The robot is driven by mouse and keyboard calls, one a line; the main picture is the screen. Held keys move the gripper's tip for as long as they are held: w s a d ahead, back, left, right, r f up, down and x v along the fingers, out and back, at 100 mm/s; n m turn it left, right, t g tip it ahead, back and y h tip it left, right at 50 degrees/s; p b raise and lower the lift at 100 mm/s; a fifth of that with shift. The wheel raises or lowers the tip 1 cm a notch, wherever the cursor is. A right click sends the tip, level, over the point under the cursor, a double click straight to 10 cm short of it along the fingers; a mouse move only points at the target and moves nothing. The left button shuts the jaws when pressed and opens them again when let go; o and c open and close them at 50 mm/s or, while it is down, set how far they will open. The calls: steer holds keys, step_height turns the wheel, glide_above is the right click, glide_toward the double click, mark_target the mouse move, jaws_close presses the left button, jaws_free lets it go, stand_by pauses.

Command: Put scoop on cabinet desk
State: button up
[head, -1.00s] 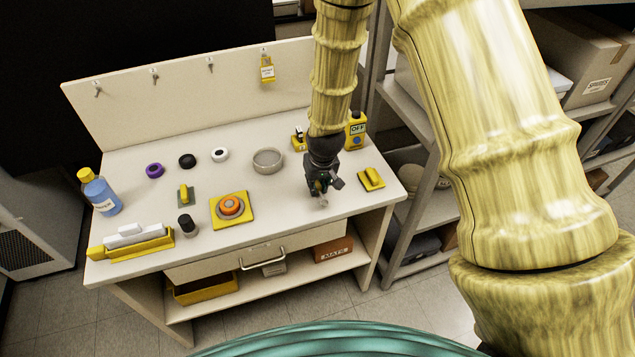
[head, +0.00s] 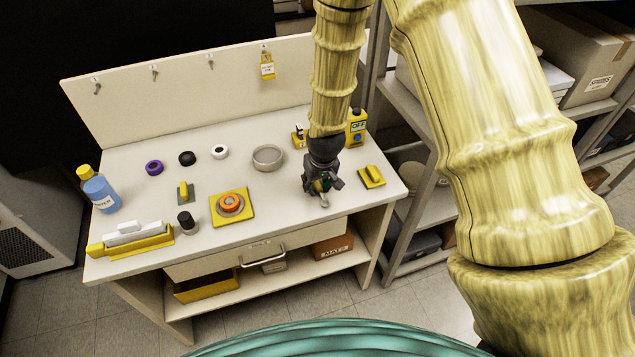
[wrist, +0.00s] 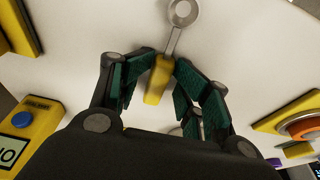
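The scoop has a yellow handle (wrist: 157,82) and a small grey round bowl (wrist: 182,13), both seen in the wrist view. In the head view its bowl end (head: 324,203) shows just below my gripper (head: 320,190), over the right part of the desk top (head: 285,205). The bowl points away from my palm. I cannot tell whether the scoop touches the desk.
A yellow block on a plate (head: 372,176) lies right of my gripper, and a yellow meter (head: 356,127) stands behind. A grey ring dish (head: 267,158) and an orange-topped button on a yellow plate (head: 231,205) are to the left.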

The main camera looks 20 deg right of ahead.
mark_target(321, 195)
steer(key=shift+s, duration=0.15)
steer(key=shift+r, duration=0.6)
steer(key=b+v, duration=0.2)
steer(key=v, duration=1)
